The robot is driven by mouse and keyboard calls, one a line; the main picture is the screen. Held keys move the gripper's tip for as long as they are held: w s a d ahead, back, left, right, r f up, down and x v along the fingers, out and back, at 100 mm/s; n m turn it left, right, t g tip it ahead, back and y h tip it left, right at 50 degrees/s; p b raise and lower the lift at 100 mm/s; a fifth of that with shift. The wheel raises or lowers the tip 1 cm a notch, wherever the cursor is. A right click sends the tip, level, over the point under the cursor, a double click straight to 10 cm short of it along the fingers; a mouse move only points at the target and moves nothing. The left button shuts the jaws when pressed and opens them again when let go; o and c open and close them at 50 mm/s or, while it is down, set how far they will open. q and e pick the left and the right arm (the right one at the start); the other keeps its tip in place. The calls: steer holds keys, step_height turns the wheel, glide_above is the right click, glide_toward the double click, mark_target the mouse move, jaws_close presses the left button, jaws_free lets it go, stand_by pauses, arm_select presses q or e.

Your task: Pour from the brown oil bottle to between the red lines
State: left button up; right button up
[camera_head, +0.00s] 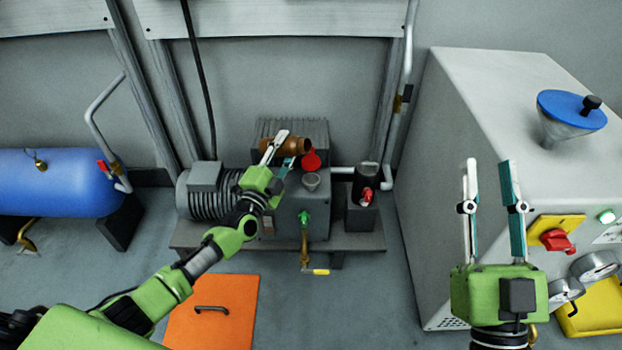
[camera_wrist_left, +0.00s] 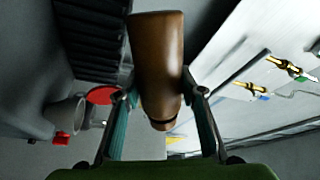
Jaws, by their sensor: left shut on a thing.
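My left gripper (camera_head: 278,150) is shut on the brown oil bottle (camera_head: 290,144) above the pump unit. The bottle lies roughly level across the head view, and it fills the middle between the fingers in the left wrist view (camera_wrist_left: 158,60). A red disc (camera_head: 311,160) is just right of the gripper, with a grey funnel-like cup (camera_head: 311,182) in front of it on the pump housing (camera_head: 290,220). I cannot make out red lines or an oil level. My right gripper (camera_head: 490,165) is open and empty, in front of the grey cabinet.
The grey cabinet (camera_head: 450,110) with a blue-lidded funnel (camera_head: 572,110) and gauges stands at the right. A dark container with a red part (camera_head: 366,196) is beside the pump. A blue tank (camera_head: 60,182) is at the left, and an orange floor panel (camera_head: 212,315) lies in front.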

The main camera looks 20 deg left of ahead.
arm_select(q)
steer(key=shift+f+m, duration=0.1)
steer(key=shift+m, duration=0.4)
arm_select(e)
steer(key=shift+w+f, duration=0.15)
steer(key=shift+f, duration=0.25)
steer(key=shift+r, duration=0.1)
arm_select(q)
steer(key=shift+f+m, duration=0.6)
steer(key=shift+f+m+b, duration=0.3)
steer(key=shift+m+b, duration=0.05)
steer(key=shift+m, duration=0.05)
arm_select(e)
steer(key=shift+s+d+r+t+y, duration=0.1)
steer(key=shift+s+r+t+y, duration=0.15)
steer(key=shift+s+r+t, duration=0.4)
steer(key=shift+s+d+r+t+y, duration=0.1)
steer(key=shift+s+r+t+y, duration=0.2)
steer(key=shift+s+r, duration=0.65)
steer(key=shift+w+r, duration=0.2)
